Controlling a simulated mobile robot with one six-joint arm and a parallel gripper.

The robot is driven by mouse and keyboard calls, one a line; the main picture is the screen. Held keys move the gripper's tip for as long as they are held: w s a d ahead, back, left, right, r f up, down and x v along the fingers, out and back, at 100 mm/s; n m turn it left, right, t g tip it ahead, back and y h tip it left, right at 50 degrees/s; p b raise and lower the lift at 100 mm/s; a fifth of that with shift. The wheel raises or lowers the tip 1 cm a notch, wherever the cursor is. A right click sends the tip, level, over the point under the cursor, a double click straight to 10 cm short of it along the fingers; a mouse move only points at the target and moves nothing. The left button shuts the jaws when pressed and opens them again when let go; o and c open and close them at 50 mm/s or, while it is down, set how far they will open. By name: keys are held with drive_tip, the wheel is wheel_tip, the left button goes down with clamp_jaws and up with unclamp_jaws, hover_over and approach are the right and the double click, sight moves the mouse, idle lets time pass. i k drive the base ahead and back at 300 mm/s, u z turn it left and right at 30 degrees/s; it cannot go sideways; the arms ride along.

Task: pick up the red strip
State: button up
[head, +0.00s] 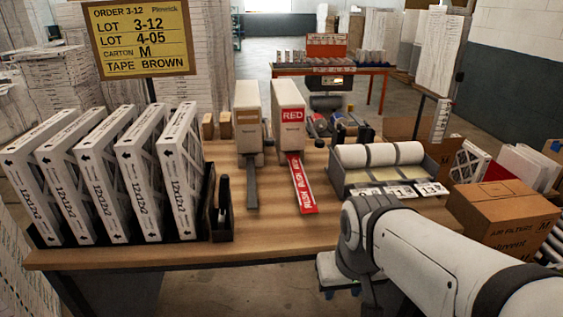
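My arm enters from the lower right and bends near the table's front edge, to the right of the strip. My gripper's fingers do not show, and nothing touches the strip.
A similar dispenser (249,120) with a dark strip (252,187) stands just left. A rack of upright filters (128,175) fills the table's left. A roll holder (388,184) stands right, beside a cardboard carton (503,212). An order sign (138,38) rises behind the filters.

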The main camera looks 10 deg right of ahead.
sight(307, 203)
drive_tip(key=z, duration=0.05)
drive_tip(key=i, duration=1)
drive_tip(key=u, duration=0.05)
